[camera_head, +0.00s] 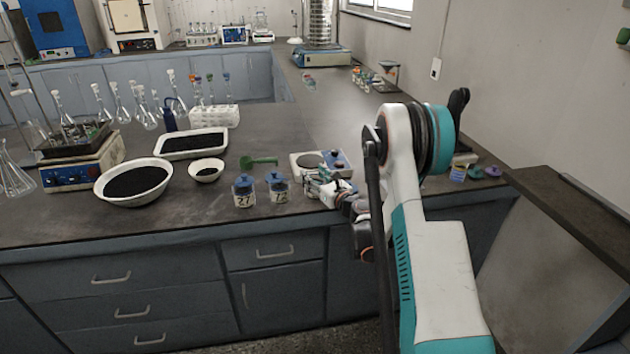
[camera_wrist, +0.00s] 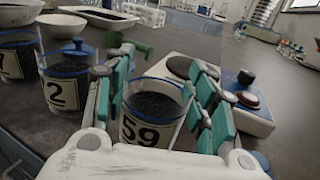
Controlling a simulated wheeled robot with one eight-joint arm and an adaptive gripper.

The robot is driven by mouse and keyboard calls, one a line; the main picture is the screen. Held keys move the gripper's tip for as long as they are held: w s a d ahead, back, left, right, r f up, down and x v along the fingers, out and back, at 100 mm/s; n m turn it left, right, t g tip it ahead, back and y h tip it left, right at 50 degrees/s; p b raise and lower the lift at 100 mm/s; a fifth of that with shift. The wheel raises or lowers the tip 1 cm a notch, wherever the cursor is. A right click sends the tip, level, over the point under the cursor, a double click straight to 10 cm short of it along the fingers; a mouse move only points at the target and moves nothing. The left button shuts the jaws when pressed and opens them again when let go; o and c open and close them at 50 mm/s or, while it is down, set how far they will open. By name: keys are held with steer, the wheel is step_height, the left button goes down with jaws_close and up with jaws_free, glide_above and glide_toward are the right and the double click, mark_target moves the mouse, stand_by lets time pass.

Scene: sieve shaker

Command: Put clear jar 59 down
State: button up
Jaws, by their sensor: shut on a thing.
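Clear jar 59 (camera_wrist: 150,122) is between the green-padded fingers of my gripper (camera_wrist: 155,95) in the wrist view. It looks upright and lidless, with a blue rim, dark grains inside and a label reading 59. My gripper is shut on it. In the head view my gripper (camera_head: 328,187) is low at the front edge of the dark bench (camera_head: 225,220), and it hides most of the jar. I cannot tell whether the jar's base touches the bench.
Blue-lidded jars 27 (camera_head: 244,191) and 72 (camera_head: 278,189) stand just left of my gripper. Bowls of dark grains (camera_head: 135,184) stand farther left. Bare bench lies right of the balance.

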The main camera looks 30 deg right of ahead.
steer(key=shift+f, duration=0.1)
steer(key=o, duration=1.3)
steer(key=shift+c, duration=0.2)
